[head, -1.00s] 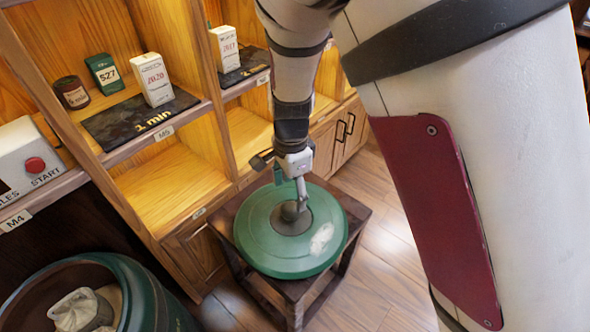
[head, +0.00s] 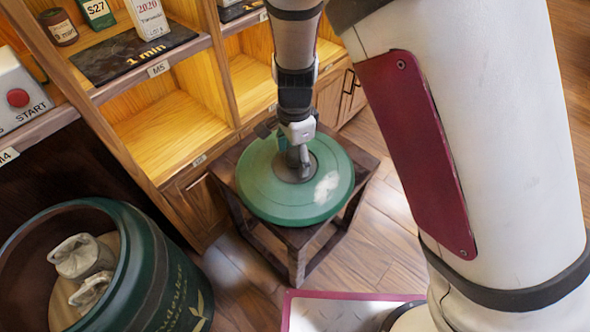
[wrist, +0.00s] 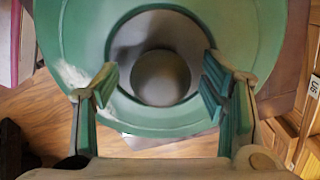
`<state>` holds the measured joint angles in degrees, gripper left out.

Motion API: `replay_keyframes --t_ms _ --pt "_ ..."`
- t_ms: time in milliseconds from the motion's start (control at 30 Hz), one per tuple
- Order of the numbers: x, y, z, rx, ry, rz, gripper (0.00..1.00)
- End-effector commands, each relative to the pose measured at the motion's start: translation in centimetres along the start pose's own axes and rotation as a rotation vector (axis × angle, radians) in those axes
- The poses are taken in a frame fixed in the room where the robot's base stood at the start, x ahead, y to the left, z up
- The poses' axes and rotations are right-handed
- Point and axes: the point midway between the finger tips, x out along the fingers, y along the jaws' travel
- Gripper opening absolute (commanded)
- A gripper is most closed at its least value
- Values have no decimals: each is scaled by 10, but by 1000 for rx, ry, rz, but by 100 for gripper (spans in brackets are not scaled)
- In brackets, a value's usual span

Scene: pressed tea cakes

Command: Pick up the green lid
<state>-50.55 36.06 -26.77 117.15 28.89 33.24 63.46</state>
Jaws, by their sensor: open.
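The green lid (head: 262,196) is round, with a grey centre and a round knob, and has a pale worn patch at its right. It lies flat on a dark wooden stand (head: 297,257). My gripper (head: 297,158) is over the lid's centre, pointing down, and partly hides the knob. In the wrist view, the two fingers of my gripper (wrist: 160,90) are spread apart with the grey knob (wrist: 161,78) showing between them. I see no clear contact with the knob. The lid also fills much of the wrist view (wrist: 75,35).
A wooden shelf unit (head: 160,125) stands close behind and left of the stand. An open green barrel (head: 150,262) with pale wrapped bundles inside stands at the lower left. Wooden floor lies open to the right of the stand.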

Motion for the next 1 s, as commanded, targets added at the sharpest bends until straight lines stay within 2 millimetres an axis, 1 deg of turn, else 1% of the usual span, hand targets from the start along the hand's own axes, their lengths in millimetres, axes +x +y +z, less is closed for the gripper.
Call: replay_keyframes --t_ms 33,67,100,167,200,267,300,333,733,867,1000 --pt "0 0 0 0 0 0 66" --pt "-1 0 0 0 0 0 61" --pt "-1 0 0 0 0 0 52" --pt "-1 0 0 0 0 0 39" --pt "-1 0 0 0 0 0 30" --pt "-1 0 0 0 0 0 16" --pt "-1 0 0 0 0 0 7" --pt "-1 0 0 0 0 0 0" --pt "-3 -1 0 0 -1 -2 0" --pt "-11 -1 0 0 -1 -3 0" --pt "-24 -2 0 -1 -1 -5 0"
